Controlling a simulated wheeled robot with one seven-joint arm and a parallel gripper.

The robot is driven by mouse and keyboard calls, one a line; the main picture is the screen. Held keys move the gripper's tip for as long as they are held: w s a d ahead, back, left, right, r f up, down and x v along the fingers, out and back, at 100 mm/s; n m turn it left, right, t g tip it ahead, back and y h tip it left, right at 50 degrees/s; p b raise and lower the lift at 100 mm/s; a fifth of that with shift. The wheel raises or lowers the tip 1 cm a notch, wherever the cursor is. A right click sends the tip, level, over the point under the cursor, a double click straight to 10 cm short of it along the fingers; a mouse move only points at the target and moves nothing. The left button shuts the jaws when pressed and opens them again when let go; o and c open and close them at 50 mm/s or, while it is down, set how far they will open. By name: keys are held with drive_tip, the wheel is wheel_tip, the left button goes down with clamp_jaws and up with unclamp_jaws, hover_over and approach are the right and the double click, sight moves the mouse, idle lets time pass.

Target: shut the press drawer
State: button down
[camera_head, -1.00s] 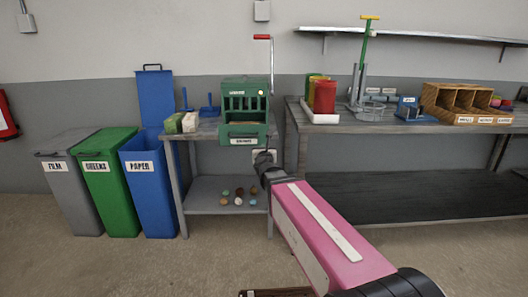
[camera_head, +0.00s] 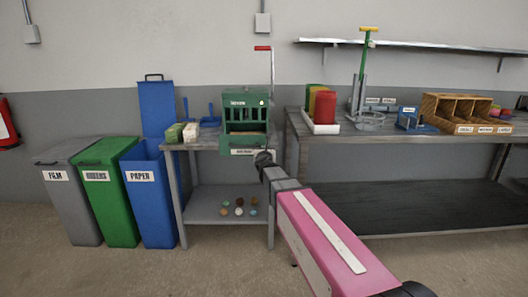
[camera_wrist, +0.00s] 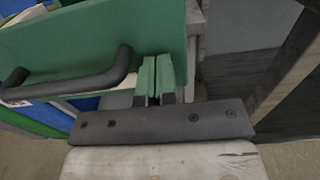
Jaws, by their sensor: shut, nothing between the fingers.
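The green press (camera_head: 245,110) stands on a small grey table, with a red-tipped lever (camera_head: 263,48) at its right. Its drawer (camera_head: 245,143) is at the bottom front; it seems to stand partly out, with some of its inside showing above the labelled front. In the wrist view the green drawer front (camera_wrist: 120,35) fills the upper left, with a black bar handle (camera_wrist: 75,85) on it. My gripper (camera_wrist: 155,72) is shut and empty, its green fingertips at the front's right part, right of the handle. Whether they touch it I cannot tell. In the head view my gripper (camera_head: 262,158) is by the drawer's lower right corner.
Small boxes (camera_head: 190,131) stand left of the press. The table's lower shelf (camera_head: 205,207) holds several small round pieces. Grey, green and blue bins (camera_head: 150,200) stand at left. A long workbench (camera_head: 400,130) with containers is close at right.

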drive_tip(key=w, duration=1.8)
drive_tip(key=shift+d, duration=0.3)
drive_tip(key=shift+w, duration=0.4)
